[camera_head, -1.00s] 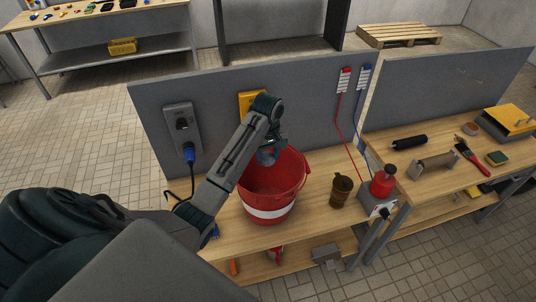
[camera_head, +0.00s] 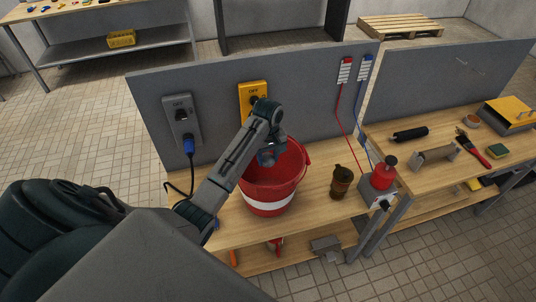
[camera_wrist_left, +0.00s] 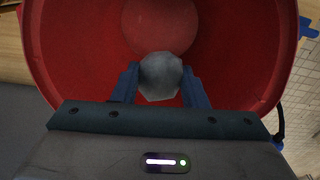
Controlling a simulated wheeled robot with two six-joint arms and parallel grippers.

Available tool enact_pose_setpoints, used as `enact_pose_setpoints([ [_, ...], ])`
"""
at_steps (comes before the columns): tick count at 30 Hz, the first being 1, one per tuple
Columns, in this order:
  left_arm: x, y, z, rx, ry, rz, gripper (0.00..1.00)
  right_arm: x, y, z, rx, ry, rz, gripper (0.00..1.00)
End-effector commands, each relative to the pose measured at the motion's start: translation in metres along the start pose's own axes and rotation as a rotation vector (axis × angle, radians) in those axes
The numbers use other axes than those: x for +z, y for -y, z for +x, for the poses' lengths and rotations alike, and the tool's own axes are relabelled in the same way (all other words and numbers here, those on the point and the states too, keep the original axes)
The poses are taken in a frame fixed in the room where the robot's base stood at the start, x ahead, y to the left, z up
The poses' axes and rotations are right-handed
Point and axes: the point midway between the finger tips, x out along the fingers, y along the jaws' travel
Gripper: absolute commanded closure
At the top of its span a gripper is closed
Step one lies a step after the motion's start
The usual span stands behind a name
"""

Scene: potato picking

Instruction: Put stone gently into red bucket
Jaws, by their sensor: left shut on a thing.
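A red bucket (camera_head: 268,197) with a white band stands upright on the wooden workbench. My left gripper (camera_head: 270,155) is at the bucket's mouth, pointing down into it. In the left wrist view my left gripper (camera_wrist_left: 160,82) is shut on a grey stone (camera_wrist_left: 161,76), which sits between the two blue fingers. The red bucket (camera_wrist_left: 70,50) surrounds the stone in that view, and its round floor shows beyond. How far the stone is above the floor I cannot tell. My right gripper is not in view.
A grey panel (camera_head: 215,92) with switch boxes rises behind the bucket. The bench front (camera_head: 235,238) is mostly clear.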

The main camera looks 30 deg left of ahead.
Motion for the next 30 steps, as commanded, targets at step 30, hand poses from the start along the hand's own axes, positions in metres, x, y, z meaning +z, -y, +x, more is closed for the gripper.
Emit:
enact_pose_setpoints([
  [30,0.000,0.000,0.051,0.001,0.000,0.000,0.90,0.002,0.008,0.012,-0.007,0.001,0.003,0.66],
])
